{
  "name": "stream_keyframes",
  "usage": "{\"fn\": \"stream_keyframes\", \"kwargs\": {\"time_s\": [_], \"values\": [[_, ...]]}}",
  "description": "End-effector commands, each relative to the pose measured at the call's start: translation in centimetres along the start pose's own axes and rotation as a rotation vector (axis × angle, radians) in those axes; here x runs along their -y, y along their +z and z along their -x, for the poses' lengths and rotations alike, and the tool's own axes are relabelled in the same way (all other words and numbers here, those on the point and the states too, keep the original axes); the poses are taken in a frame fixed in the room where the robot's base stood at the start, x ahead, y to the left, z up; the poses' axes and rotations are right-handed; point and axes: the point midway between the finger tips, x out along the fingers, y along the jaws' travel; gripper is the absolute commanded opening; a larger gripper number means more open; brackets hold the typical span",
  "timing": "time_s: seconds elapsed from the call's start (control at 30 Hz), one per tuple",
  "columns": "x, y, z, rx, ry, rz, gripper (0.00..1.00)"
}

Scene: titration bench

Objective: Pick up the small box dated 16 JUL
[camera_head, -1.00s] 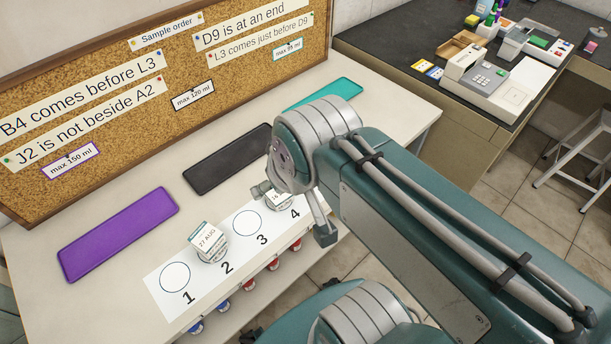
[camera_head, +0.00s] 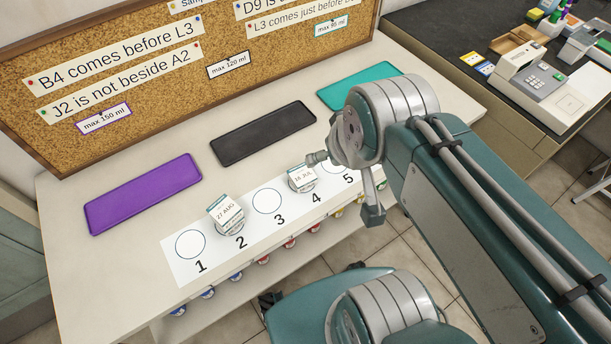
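The small white box dated 16 JUL (camera_head: 303,177) has a teal edge and sits on spot 4 of the numbered white strip (camera_head: 190,268). It looks tilted, with a pale round base under it. A similar box dated 27 AUG (camera_head: 226,211) sits on spot 2. My gripper (camera_head: 345,186) is just right of the 16 JUL box, with two grey finger parts spread apart and nothing seen between them. The left finger part is close to the box's upper right in the picture; whether they touch cannot be told. My arm hides part of spot 5.
Spots 1 and 3 are empty circles. Purple (camera_head: 145,192), black (camera_head: 262,133) and teal (camera_head: 360,85) mats lie behind the strip. A corkboard (camera_head: 215,55) with notes stands at the back. Several coloured caps show below the table's front edge.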

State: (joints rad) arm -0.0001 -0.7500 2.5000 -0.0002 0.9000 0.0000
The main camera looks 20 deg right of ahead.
Motion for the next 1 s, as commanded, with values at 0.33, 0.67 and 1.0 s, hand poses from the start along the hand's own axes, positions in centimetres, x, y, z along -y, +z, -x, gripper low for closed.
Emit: {"fn": "stream_keyframes", "kwargs": {"time_s": [0.33, 0.67, 1.0], "values": [[0.0, -1.3, -1.6, 0.055, -0.001, 0.020, 1.00], [0.0, -4.9, -8.8, 0.236, -0.013, 0.094, 1.00], [0.3, -6.1, -18.3, 0.419, -0.037, 0.172, 1.00]]}}
